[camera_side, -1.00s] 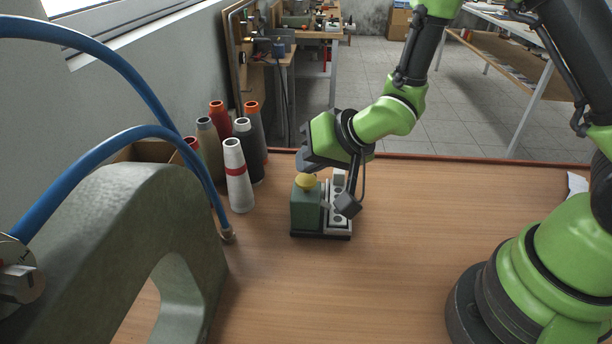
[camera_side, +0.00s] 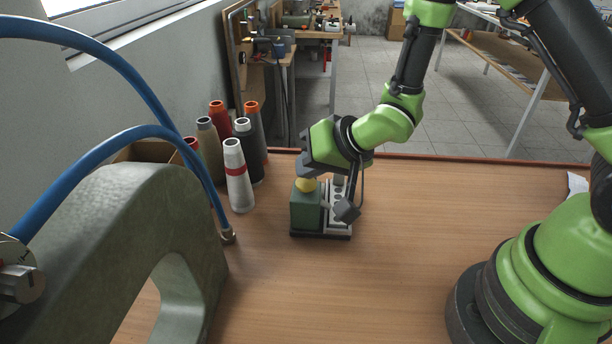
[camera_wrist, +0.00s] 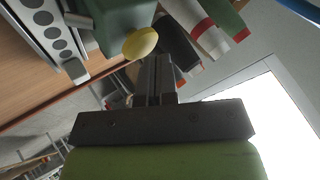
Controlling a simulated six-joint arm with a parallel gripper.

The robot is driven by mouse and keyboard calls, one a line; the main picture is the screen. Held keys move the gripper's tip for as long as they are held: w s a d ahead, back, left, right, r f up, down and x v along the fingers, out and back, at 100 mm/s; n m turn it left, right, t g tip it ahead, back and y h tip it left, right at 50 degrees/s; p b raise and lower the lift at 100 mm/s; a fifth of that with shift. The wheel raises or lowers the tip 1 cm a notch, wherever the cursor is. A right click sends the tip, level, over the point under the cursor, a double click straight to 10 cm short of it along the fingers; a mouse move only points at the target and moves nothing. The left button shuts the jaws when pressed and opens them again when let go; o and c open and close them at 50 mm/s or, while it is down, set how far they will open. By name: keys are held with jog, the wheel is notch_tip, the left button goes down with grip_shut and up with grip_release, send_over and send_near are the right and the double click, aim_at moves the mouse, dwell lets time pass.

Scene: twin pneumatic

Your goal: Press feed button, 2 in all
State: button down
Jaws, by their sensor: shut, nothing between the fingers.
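The feed button (camera_side: 307,185) is a yellow mushroom cap on top of a green box (camera_side: 305,210) on the table. In the side view my gripper (camera_side: 304,172) is just above the cap and hides part of its top. In the wrist view the shut, empty fingers (camera_wrist: 155,60) point towards the box, and the yellow cap (camera_wrist: 140,43) shows close beside their tips. I cannot tell whether the fingers touch the cap or whether it is pressed down.
A light strip with dark round holes (camera_wrist: 55,30) stands right beside the green box. Several thread cones (camera_side: 238,178) stand to the left. A large grey-green arch-shaped casting (camera_side: 120,225) and blue hoses (camera_side: 130,70) fill the left foreground. The table (camera_side: 400,250) is clear to the right.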

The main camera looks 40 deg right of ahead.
jog(key=shift+f, duration=0.4)
jog(key=shift+r, duration=0.15)
dwell(0.4)
jog(key=shift+r, duration=1.2)
jog(key=shift+r, duration=2.5)
notch_tip(320, 180, up, 4)
jog(key=shift+f, duration=0.1)
dwell(0.5)
jog(key=shift+f, duration=0.1)
